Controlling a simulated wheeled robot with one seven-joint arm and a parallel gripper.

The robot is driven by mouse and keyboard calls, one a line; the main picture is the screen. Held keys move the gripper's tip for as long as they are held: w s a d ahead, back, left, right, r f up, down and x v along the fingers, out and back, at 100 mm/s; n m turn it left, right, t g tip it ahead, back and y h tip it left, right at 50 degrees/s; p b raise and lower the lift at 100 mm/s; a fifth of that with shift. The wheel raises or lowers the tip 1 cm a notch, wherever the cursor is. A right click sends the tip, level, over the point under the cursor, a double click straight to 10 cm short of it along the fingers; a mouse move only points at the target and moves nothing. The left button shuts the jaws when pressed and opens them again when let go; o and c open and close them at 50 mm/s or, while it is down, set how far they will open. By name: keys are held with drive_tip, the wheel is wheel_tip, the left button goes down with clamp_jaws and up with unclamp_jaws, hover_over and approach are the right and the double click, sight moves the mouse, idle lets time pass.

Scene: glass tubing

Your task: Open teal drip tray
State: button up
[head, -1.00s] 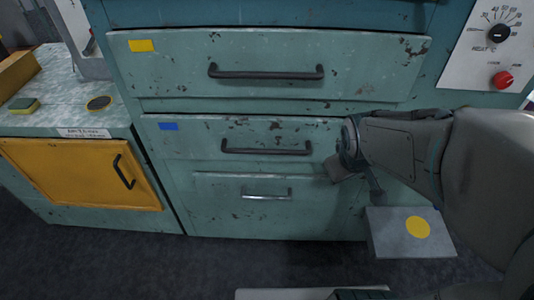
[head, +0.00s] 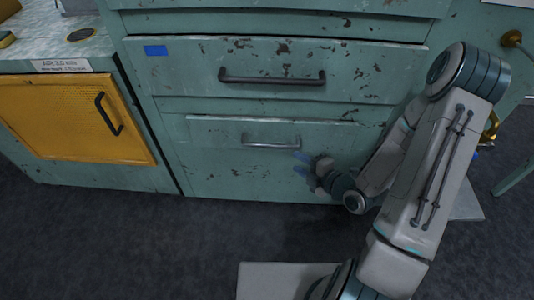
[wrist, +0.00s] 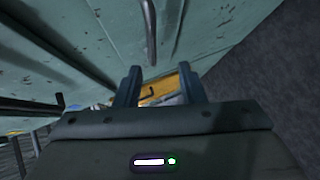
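The teal drip tray (head: 225,172) is the lowest front panel of the teal cabinet in the head view. It looks closed, flush with the cabinet. Its grey metal bar handle (head: 271,144) is horizontal near the panel's top. My gripper (head: 302,164) is low in front of the panel, just right of and below the handle, with its fingers pointing left. The wrist view shows my gripper (wrist: 161,84) open, with nothing between the fingers. A bar handle (wrist: 151,32) lies ahead of the fingertips there, apart from them; I cannot tell surely which handle it is.
A wider drawer (head: 200,68) with a blue label and black handle (head: 272,77) is above the tray. A yellow door (head: 75,118) with a black handle is at left. Dark floor (head: 120,240) in front is clear. A round brass knob (head: 512,39) is at upper right.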

sight(269, 147)
drive_tip(key=shift+n+t+y, duration=0.3)
drive_tip(key=shift+t+y, duration=0.3)
drive_tip(key=shift+y, duration=0.2)
drive_tip(key=b+x, duration=0.2)
drive_tip(key=x, duration=0.2)
drive_tip(key=b+x, duration=0.2)
drive_tip(key=x, duration=0.3)
drive_tip(key=s+b+x, duration=0.1)
drive_tip(key=x, duration=0.3)
drive_tip(key=shift+w+a+f+b, duration=0.35)
drive_tip(key=shift+a+b, duration=0.05)
drive_tip(key=shift+a, duration=0.3)
clamp_jaws()
